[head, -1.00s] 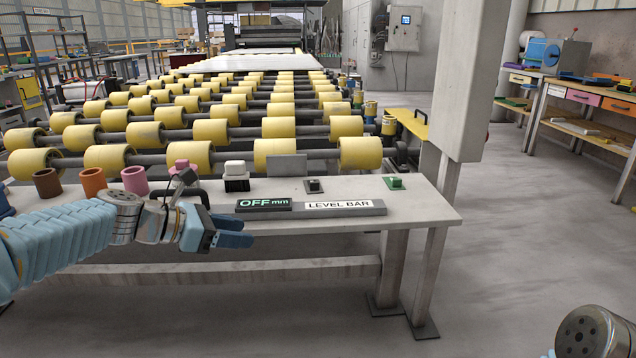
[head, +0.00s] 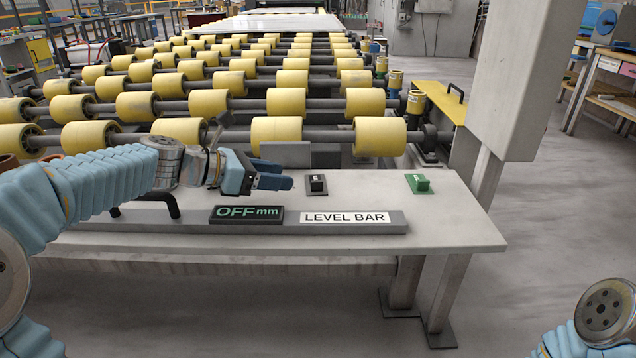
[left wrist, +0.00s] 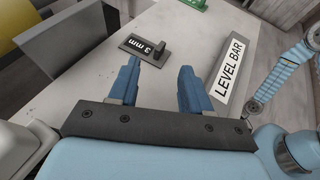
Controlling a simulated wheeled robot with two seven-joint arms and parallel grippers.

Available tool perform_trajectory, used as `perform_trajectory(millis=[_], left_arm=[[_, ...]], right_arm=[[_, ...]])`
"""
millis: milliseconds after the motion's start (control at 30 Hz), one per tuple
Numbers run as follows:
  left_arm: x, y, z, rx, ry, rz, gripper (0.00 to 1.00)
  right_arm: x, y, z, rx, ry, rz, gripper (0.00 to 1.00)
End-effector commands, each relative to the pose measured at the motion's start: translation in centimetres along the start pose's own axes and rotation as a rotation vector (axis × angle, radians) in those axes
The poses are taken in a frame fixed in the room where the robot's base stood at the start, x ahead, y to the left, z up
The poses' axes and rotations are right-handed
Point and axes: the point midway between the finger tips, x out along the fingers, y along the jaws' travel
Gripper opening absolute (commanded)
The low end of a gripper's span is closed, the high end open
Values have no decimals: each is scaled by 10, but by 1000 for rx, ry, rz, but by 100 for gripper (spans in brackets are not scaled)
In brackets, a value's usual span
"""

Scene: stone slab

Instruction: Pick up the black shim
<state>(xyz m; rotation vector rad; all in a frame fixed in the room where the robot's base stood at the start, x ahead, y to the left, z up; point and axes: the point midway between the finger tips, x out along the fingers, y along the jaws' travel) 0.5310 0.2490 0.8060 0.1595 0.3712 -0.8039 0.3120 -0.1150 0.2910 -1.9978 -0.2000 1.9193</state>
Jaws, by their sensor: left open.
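The black shim (head: 317,184) is a small dark plate with an upright black knob, lying on the pale bench top. In the left wrist view the black shim (left wrist: 136,47) carries the marking "3 mm" and lies beyond the fingertips, nearer the left finger. My left gripper (head: 288,183) is just left of the shim in the head view. Its two blue fingers are apart and empty in the left wrist view (left wrist: 158,72). Part of my right arm shows at the lower right of the head view, but its gripper is out of view.
A grey level bar (head: 290,228) with a display reading "OFF mm" lies along the bench front. A green shim (head: 418,183) sits to the right. A grey upright plate (head: 286,153) and yellow rollers (head: 276,134) stand behind. Bare bench lies between the two shims.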

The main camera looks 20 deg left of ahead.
Motion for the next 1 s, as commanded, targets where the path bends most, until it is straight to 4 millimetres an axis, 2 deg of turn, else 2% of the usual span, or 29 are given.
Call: perform_trajectory(millis=[100, 367, 600, 700, 900, 1000], left_arm=[[24, 0, -1, -1, 0, -3, 48], [49, -1, 0, 1, 0, -2, 48], [86, -2, 1, 0, 0, -1, 48], [93, -2, 1, 0, -1, 0, 48], [93, -1, 2, 0, -1, 1, 48], [93, -1, 1, 0, -1, 1, 34]], right_arm=[[2, 1, 0, 1, 1, 1, 43], [2, 2, -1, 1, 2, 1, 43], [4, 3, -1, 2, 3, 2, 43], [4, 3, -1, 2, 3, 2, 43], [3, 3, -1, 2, 3, 2, 43], [3, 3, -1, 2, 3, 2, 43]])
